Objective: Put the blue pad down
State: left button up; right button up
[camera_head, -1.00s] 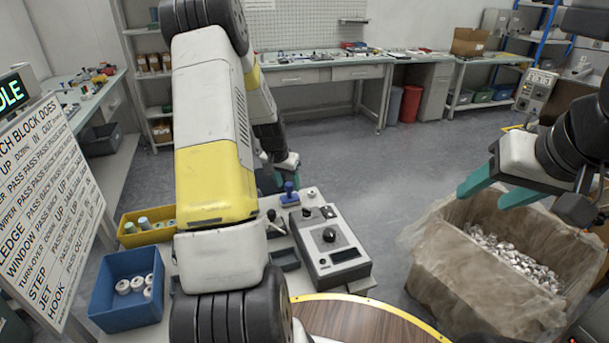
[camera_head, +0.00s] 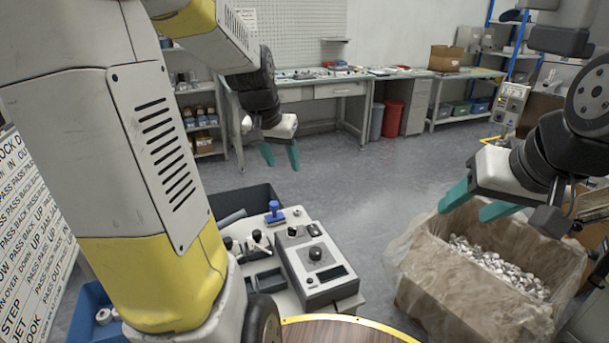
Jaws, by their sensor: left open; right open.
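The blue pad (camera_head: 275,213), with an upright knob-like handle, stands on the back part of the grey bench top behind the control box. Nothing holds it. My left gripper (camera_head: 281,160) has teal fingers, is open and empty, and hangs above and beyond the pad, clear of it.
A grey control box (camera_head: 318,268) with a black knob stands beside dark-knobbed tools (camera_head: 258,241). A lined bin (camera_head: 450,290) of silvery caps stands at right. A blue bin (camera_head: 88,318) is partly hidden by my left arm. Open floor (camera_head: 350,185) lies behind the bench.

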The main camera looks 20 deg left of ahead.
pick_arm(q)
jog(key=s+d+r, duration=0.2)
jog(key=s+d, duration=0.2)
jog(key=s, duration=0.4)
jog(key=s+d+r+t+h, duration=0.1)
jog(key=s+d+r, duration=0.2)
jog(key=s, duration=0.6)
jog(key=shift+s+d+r+n, duration=0.2)
jog(key=shift+d+n, duration=0.1)
jog(key=shift+d, duration=0.25)
